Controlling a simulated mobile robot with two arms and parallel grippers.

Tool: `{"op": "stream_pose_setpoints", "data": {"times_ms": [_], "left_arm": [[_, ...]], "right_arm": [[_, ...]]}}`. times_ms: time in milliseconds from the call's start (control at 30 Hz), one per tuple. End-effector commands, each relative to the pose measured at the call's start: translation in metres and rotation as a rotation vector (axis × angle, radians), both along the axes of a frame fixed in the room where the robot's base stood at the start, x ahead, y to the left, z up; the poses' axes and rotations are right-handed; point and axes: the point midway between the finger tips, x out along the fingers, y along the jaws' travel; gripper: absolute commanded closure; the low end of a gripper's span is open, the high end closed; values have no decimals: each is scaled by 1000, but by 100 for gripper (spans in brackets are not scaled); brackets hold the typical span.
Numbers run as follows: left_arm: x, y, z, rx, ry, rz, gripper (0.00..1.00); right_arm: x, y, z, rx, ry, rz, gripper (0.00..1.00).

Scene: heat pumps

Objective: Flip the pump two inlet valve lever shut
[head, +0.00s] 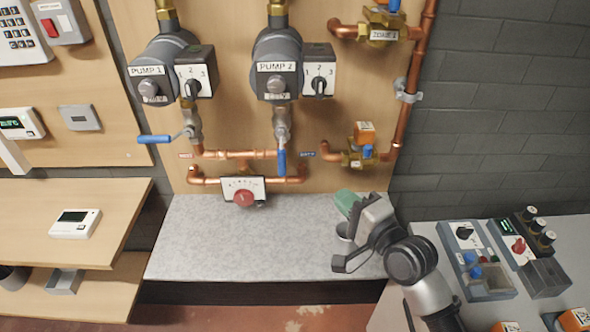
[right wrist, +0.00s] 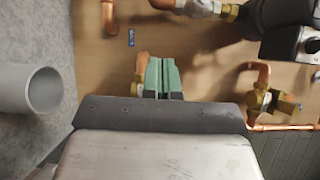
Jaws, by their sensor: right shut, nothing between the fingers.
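The pump two inlet valve (head: 282,125) sits under the pump labelled PUMP 2 (head: 276,67) in the head view. Its blue lever (head: 282,162) hangs straight down, in line with the pipe. My right gripper (head: 346,203) has green fingers and is below and to the right of the lever, apart from it, over the grey shelf. In the right wrist view its green fingers (right wrist: 161,78) are together with nothing between them. Part of a valve (right wrist: 195,6) shows at that view's top edge; the blue lever is not visible there. My left gripper is not in view.
The pump one valve's blue lever (head: 154,139) points sideways to the left. A mixing valve with a red knob (head: 244,198) sits below the pumps. A grey cup (right wrist: 44,90) is close to my right gripper. The grey shelf (head: 220,240) is mostly clear.

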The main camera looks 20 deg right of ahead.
Motion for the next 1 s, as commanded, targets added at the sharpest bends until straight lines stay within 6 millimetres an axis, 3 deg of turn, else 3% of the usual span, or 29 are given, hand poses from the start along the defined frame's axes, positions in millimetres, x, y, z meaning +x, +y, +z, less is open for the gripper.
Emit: {"op": "stream_pose_setpoints", "data": {"times_ms": [267,433,767,1000], "left_arm": [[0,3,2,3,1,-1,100],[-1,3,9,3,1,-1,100],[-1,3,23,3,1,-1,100],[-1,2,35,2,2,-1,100]], "right_arm": [[5,2,0,-3,1,0,100],[29,9,2,-2,0,0,100],[96,31,2,-4,2,0,100],[111,60,1,-3,3,0,100]]}}
